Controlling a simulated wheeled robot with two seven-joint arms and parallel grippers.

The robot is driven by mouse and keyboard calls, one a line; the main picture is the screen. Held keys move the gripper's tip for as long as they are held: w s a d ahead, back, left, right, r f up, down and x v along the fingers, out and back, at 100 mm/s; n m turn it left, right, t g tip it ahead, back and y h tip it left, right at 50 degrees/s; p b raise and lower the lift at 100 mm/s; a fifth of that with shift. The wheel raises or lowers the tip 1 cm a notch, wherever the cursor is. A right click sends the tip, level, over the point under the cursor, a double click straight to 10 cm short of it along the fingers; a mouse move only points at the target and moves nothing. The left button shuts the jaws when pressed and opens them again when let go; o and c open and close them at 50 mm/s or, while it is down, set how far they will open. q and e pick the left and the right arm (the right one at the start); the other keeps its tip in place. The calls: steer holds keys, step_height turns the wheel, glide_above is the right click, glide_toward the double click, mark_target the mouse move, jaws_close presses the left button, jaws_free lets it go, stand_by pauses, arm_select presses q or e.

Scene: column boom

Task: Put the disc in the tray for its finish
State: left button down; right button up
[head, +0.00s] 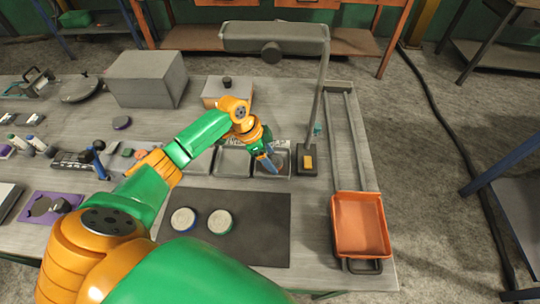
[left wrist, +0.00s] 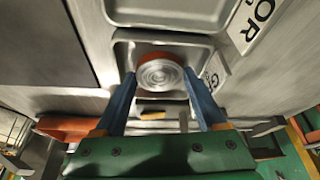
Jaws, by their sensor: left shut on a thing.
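My left gripper (head: 271,165) is at the rightmost of the small grey trays (head: 284,172). In the left wrist view its blue fingers (left wrist: 163,84) are shut on a round disc (left wrist: 160,75) with a ringed metal face and an orange-red rim. The disc shows over the floor of that tray (left wrist: 125,55); whether it touches the floor I cannot tell. The middle tray (head: 233,161) looks empty. Two pale discs, one blue-rimmed (head: 184,220) and one green-rimmed (head: 219,222), lie on the dark mat (head: 262,228). My right gripper is not in view.
Lettered labels (left wrist: 258,22) sit beside the trays, partly cut off. A lamp post on a dark base (head: 308,168) stands just right of the trays. An orange bin (head: 360,226) on rails is farther right. A grey box (head: 147,78) stands at the back left.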

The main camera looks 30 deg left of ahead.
arm_select(q)
steer(key=shift+c, duration=1.1)
jaws_free()
steer(key=v, duration=1.2)
steer(key=shift+s, duration=0.1)
